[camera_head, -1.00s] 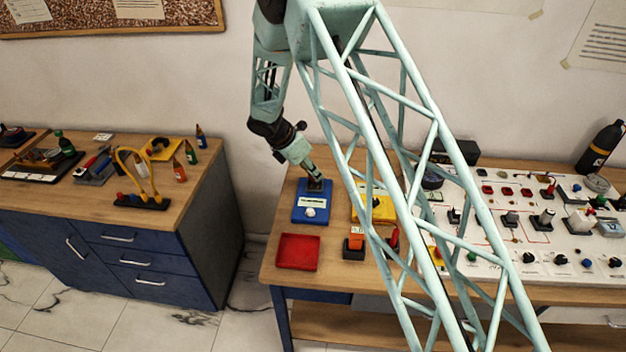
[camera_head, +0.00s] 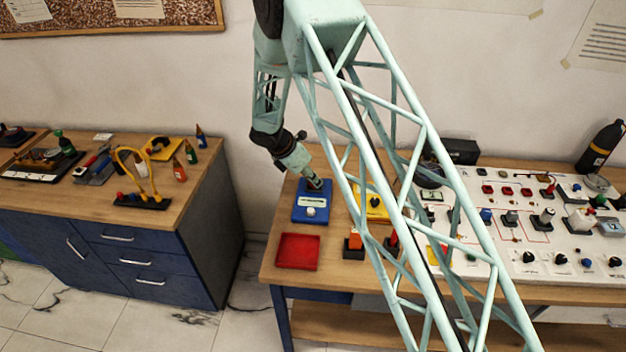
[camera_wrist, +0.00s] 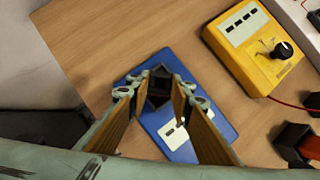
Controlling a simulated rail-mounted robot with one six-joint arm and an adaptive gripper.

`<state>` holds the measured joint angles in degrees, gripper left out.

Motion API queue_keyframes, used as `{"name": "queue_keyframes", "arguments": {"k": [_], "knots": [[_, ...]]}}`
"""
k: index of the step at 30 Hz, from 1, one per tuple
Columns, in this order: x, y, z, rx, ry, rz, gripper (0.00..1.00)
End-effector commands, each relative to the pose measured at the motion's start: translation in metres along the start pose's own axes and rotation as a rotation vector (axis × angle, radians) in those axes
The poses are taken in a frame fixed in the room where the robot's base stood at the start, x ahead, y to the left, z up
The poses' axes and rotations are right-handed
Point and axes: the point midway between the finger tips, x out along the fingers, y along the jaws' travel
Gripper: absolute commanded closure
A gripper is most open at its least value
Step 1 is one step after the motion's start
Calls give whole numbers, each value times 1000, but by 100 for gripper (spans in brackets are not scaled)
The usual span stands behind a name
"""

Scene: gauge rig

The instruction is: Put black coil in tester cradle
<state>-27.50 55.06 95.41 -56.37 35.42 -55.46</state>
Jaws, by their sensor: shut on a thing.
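My gripper (camera_wrist: 158,92) is shut on the black coil (camera_wrist: 160,82), a dark block between its fingertips in the wrist view. The coil is at the far end of the blue tester (camera_wrist: 218,118). In the head view my gripper (camera_head: 314,184) points down at the back part of the blue tester (camera_head: 311,214), which has a white label and a pale knob at its front. The cradle itself is hidden by the fingers and coil. I cannot tell whether the coil is seated in it or just above it.
A red tray (camera_head: 297,252) lies in front of the blue tester. A yellow meter (camera_head: 371,207) with a black knob (camera_wrist: 283,50) stands to the right. An orange-and-black block (camera_head: 354,243) stands near the front. A white circuit panel (camera_head: 530,225) fills the right side.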

Motion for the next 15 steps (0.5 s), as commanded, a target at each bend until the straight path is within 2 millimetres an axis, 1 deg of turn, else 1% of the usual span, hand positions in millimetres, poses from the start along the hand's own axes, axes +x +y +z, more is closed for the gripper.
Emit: {"name": "queue_keyframes", "arguments": {"k": [1, 5, 15], "knots": [[1, 0, 0, 0, 0, 0, 78], [0, 0, 0, 0, 0, 0, 66], [0, 0, 0, 0, 0, 0, 66]]}}
